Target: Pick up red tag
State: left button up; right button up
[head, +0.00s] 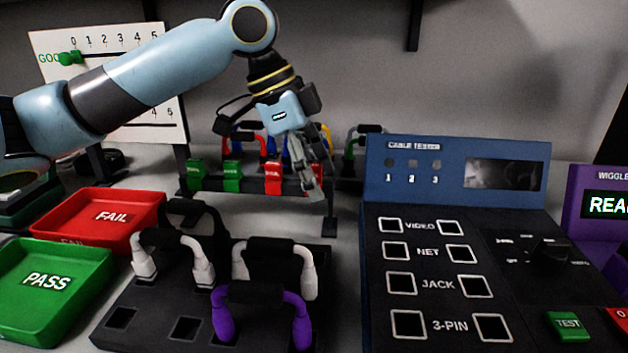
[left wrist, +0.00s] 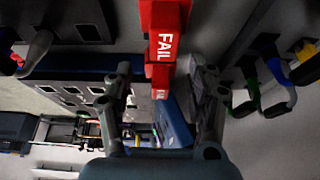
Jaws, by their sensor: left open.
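A red tag (head: 273,178) hangs on the dark rack bar in the middle of the head view. Another bit of red shows just right of it, mostly hidden behind my left gripper (head: 314,190). The gripper points down at the rack's right part, its fingers open. In the left wrist view, a red tag marked FAIL (left wrist: 165,40) hangs ahead of the gap between the spread fingers of my left gripper (left wrist: 162,75). A smaller red FAIL piece shows below it. I cannot tell whether the fingers touch either. My right gripper is not in view.
Green tags (head: 232,176) hang left on the rack bar (head: 210,187), with coloured cables behind. A red FAIL tray (head: 85,222) and green PASS tray (head: 45,290) stand left. A black block (head: 150,310) with cables is in front; the cable tester (head: 455,185) stands right.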

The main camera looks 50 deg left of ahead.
aim_at(317, 165)
pick_arm(q)
jog(key=shift+c, duration=0.3)
jog(key=c, duration=0.8)
jog(key=shift+r, duration=0.1)
jog(key=shift+r, duration=0.45)
notch_tip(317, 165, up, 4)
jog(key=shift+w+d+f+p, duration=0.1)
jog(key=shift+w+f+p, duration=0.05)
jog(key=shift+f+p, duration=0.15)
jog(key=shift+w+d+r+p, duration=1.35)
jog(key=shift+r+p, duration=0.25)
jog(key=shift+p, duration=0.5)
jog(key=shift+w+d+r+p, duration=1.3)
jog(key=shift+r+p, duration=0.35)
jog(key=shift+p, duration=0.5)
jog(key=shift+w+d+r+p, duration=1.35)
jog(key=shift+r+p, duration=0.25)
jog(key=shift+p, duration=0.5)
